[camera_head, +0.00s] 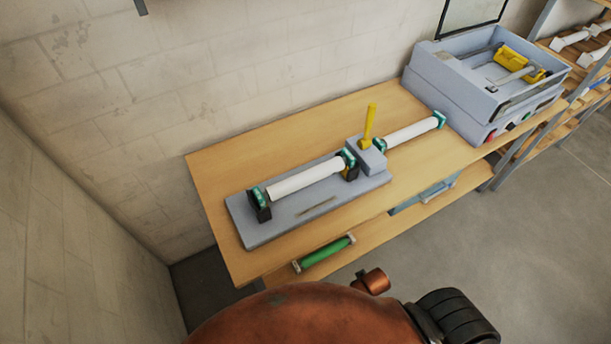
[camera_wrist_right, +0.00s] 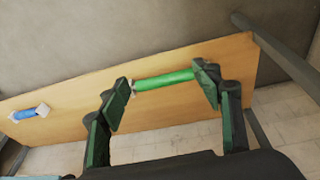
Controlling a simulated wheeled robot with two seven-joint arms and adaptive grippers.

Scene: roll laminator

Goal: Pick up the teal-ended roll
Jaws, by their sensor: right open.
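A white roll with teal ends (camera_head: 305,179) lies across black supports on a grey stand (camera_head: 285,228) on the wooden table. My right gripper (camera_wrist_right: 162,88) is open and empty in the right wrist view. A green roll (camera_wrist_right: 165,80) on a wooden board appears between its fingertips, seemingly beyond them. Neither teal-ended roll shows in that view. My left gripper is in neither view.
A yellow handle (camera_head: 369,125) stands up from the grey block. The green roll (camera_head: 323,253) also shows on the lower shelf (camera_head: 375,232). A blue roll (camera_wrist_right: 28,113) lies on the board in the wrist view.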

